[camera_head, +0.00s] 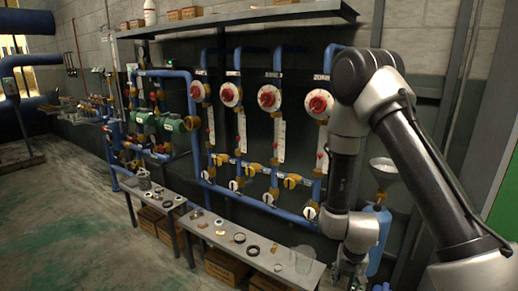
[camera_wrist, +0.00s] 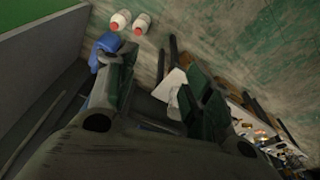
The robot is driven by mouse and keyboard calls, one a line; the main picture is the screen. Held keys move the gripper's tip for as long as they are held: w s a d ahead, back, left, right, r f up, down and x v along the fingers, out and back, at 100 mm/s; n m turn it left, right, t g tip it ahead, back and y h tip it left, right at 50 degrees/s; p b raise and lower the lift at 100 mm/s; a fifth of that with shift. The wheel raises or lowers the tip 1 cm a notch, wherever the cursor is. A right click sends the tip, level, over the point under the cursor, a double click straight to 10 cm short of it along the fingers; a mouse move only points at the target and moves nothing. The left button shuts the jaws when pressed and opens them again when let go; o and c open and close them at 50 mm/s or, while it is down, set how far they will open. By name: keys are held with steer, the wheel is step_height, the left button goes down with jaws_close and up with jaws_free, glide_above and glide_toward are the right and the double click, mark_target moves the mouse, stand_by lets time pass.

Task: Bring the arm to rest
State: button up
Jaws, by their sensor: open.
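My gripper (camera_wrist: 152,82) is open, with its two dark green fingers apart in the wrist view. No object shows between the fingers, only dark background and a pale shape beyond. In the head view my gripper (camera_head: 350,272) hangs low at the right, beside the end of the bench and partly cut by the frame's bottom. My arm is bent, reaching up and then down in front of the pipe rack. A blue cylinder (camera_head: 376,238) with a white funnel (camera_head: 384,170) stands just right of the gripper, partly hidden by my arm.
A low grey bench (camera_head: 232,243) holds small rings and a clear beaker (camera_head: 303,259), with cardboard boxes (camera_head: 227,266) underneath. Blue pipes with red-and-white valves (camera_head: 269,98) line the wall. Two white, red-marked bottles (camera_wrist: 131,21) stand on the floor. Open green floor (camera_head: 70,215) lies left.

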steer(key=s+d+r+n, duration=0.1)
steer(key=s+d+r, duration=0.2)
steer(key=r, duration=1)
steer(key=s+d+r+n+t, duration=0.1)
steer(key=s+d+r, duration=0.2)
steer(key=s+r, duration=0.5)
steer(key=s+d+r+n+t, duration=0.1)
steer(key=s+r, duration=0.5)
steer(key=r, duration=1.3)
steer(key=shift+s+d+r+y, duration=0.3)
steer(key=shift+s+d+r, duration=0.05)
steer(key=shift+d, duration=0.55)
